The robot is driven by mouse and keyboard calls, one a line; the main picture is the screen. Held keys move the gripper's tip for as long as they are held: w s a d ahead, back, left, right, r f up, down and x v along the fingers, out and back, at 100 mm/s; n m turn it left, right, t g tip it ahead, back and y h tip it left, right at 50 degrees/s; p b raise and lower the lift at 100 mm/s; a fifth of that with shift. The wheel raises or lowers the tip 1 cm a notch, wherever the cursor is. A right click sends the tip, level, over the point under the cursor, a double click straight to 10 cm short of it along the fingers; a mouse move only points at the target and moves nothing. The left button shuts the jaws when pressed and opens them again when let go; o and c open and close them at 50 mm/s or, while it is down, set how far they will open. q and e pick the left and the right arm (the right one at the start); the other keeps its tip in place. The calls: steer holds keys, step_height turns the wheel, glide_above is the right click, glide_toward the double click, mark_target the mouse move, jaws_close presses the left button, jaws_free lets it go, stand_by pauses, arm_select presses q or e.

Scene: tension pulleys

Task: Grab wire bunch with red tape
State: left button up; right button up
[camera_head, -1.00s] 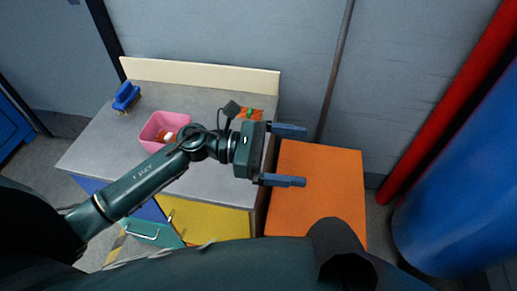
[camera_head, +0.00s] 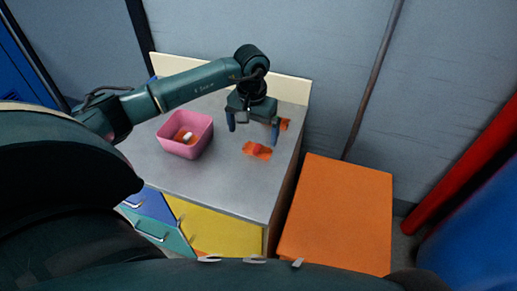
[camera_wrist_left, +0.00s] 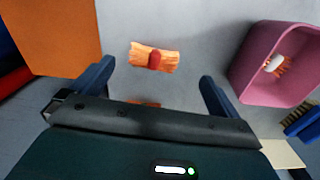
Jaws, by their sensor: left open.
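The orange wire bunch with red tape (camera_head: 257,150) lies on the grey top of a cabinet. It also shows in the left wrist view (camera_wrist_left: 154,58), lying crosswise ahead of the fingers. My left gripper (camera_head: 254,127) is open and empty, pointing down above the cabinet top. In the left wrist view, the bunch is beyond the gap between my fingertips (camera_wrist_left: 157,72), apart from both. A second orange bunch (camera_head: 285,125) lies behind my right-hand finger, partly hidden; its tape cannot be seen. My right gripper is not in view.
A pink bin (camera_head: 183,150) with a white and orange item inside stands left of the bunch. A blue brush (camera_wrist_left: 302,124) is at the wrist view's right edge. An orange box surface (camera_head: 335,218) stands right of the cabinet. The front cabinet top is clear.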

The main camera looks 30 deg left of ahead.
mark_target(256, 148)
arm_select(q)
steer(key=f, duration=0.6)
steer(key=shift+w+d+f, duration=0.25)
steer(key=shift+w+d, duration=0.05)
steer(key=c, duration=0.9)
steer(key=shift+r, duration=0.1)
steer(key=shift+c, duration=0.2)
